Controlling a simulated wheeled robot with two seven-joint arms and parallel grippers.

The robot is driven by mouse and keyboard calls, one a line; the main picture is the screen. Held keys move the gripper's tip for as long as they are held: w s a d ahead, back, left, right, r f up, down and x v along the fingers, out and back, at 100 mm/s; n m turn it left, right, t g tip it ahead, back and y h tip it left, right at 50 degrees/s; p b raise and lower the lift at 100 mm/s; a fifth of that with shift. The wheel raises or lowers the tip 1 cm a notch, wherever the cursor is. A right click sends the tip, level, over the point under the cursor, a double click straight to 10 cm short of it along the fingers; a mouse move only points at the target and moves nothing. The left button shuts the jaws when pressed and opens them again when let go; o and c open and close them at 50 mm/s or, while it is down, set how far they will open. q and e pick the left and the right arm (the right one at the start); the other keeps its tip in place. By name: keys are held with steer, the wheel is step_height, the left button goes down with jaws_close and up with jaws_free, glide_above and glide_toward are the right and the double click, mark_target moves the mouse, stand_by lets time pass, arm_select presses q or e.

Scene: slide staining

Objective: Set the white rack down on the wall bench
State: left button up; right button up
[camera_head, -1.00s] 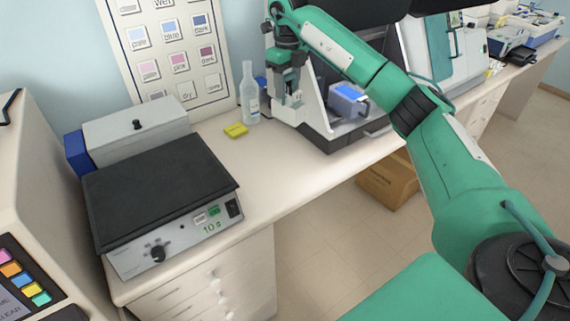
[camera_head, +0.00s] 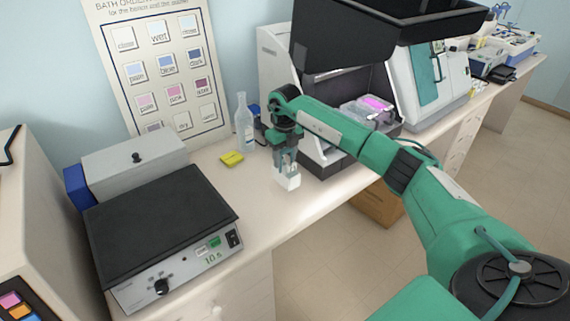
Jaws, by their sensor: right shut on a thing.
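The white rack (camera_head: 288,181) is a small white block-like piece in the head view, held at the tips of my right gripper (camera_head: 287,170). The gripper points down and is shut on the rack's upper part. The rack is over the wall bench (camera_head: 250,205), near its front edge; I cannot tell whether its bottom touches the top. My left gripper is not in view.
A hotplate (camera_head: 160,235) with a dark top stands to the left. An open machine (camera_head: 340,145) stands to the right. The bench between hotplate and rack is clear.

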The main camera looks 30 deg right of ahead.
mark_target(285, 168)
step_height(285, 168, down, 4)
steer(key=shift+f+p, duration=0.25)
steer(key=shift+p, duration=0.45)
steer(key=shift+f, duration=0.1)
steer(key=shift+f, duration=0.15)
steer(key=o, duration=1.4)
steer(key=shift+c, duration=0.2)
